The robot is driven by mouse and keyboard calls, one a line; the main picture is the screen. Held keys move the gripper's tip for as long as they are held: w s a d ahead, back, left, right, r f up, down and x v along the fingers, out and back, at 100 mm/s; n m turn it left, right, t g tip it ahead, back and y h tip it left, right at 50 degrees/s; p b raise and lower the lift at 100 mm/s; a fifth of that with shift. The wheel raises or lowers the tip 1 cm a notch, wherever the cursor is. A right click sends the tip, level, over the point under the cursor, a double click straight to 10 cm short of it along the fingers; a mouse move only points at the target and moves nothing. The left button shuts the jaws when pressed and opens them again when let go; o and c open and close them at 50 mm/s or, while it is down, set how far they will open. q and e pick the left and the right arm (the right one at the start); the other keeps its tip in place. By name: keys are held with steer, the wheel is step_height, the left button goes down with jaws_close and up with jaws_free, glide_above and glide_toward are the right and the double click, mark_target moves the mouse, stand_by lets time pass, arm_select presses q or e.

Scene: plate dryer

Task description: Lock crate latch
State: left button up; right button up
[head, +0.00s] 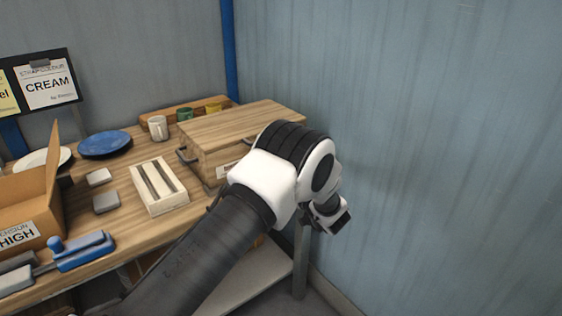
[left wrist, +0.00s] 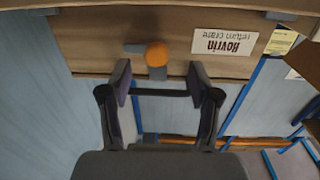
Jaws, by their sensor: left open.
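The wooden crate (head: 235,128) stands at the right end of the table, lid closed, with dark handles on its left side. My left arm covers part of its front. In the left wrist view the crate wall (left wrist: 105,38) appears upside down with a white "Kovrin return crate" label (left wrist: 225,42). A latch with an orange knob (left wrist: 157,54) and a short grey lever (left wrist: 134,47) sits on this wall. My left gripper (left wrist: 160,80) is open, its fingers either side of the knob in the picture; contact cannot be told. In the head view its fingers are hidden.
Left of the crate are a slotted wooden block (head: 160,188), a blue plate (head: 105,144), a white mug (head: 158,128), a cardboard box (head: 45,195) and a blue-handled tool (head: 85,250). A blue-grey wall (head: 430,130) bounds the right, with open space before it.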

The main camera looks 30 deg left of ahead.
arm_select(q)
steer(key=shift+n+g+y, duration=0.3)
steer(key=shift+n+g, duration=0.2)
steer(key=shift+n, duration=0.1)
steer(key=w+a, duration=0.1)
steer(key=a, duration=0.1)
steer(key=w+a+r, duration=0.1)
steer(key=w+a+p, duration=0.1)
steer(key=a, duration=0.1)
steer(key=shift+a+r, duration=0.25)
steer(key=shift+a, duration=0.05)
steer(key=shift+w+a, duration=0.2)
steer(key=shift+w, duration=0.15)
steer(key=c, duration=1.2)
